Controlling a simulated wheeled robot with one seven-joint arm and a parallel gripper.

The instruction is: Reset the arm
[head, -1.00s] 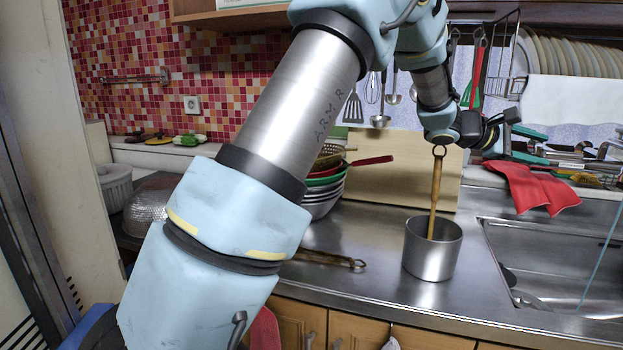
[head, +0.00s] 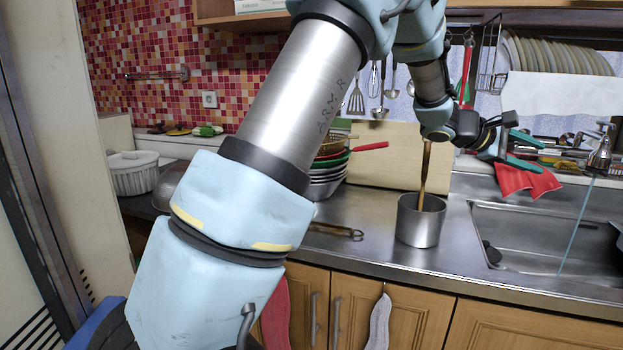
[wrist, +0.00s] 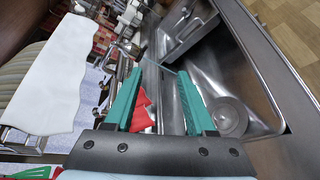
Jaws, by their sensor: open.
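My gripper (head: 522,150) is held out to the right above the back edge of the sink, with nothing seen between its teal fingers. In the wrist view my gripper (wrist: 163,85) has its two fingers well apart, with the sink showing beyond them. A steel pot (head: 418,226) stands on the counter left of the sink. A utensil with a wooden handle (head: 424,178) stands upright in it; its top is hidden by my wrist and its lower end by the pot.
A red cloth (head: 526,181) hangs by the sink (head: 540,240), below my gripper; it also shows between the fingers in the wrist view (wrist: 142,112). Stacked bowls (head: 326,180) stand behind my arm. Several utensils (head: 380,100) hang at the back, near a plate rack (head: 487,75).

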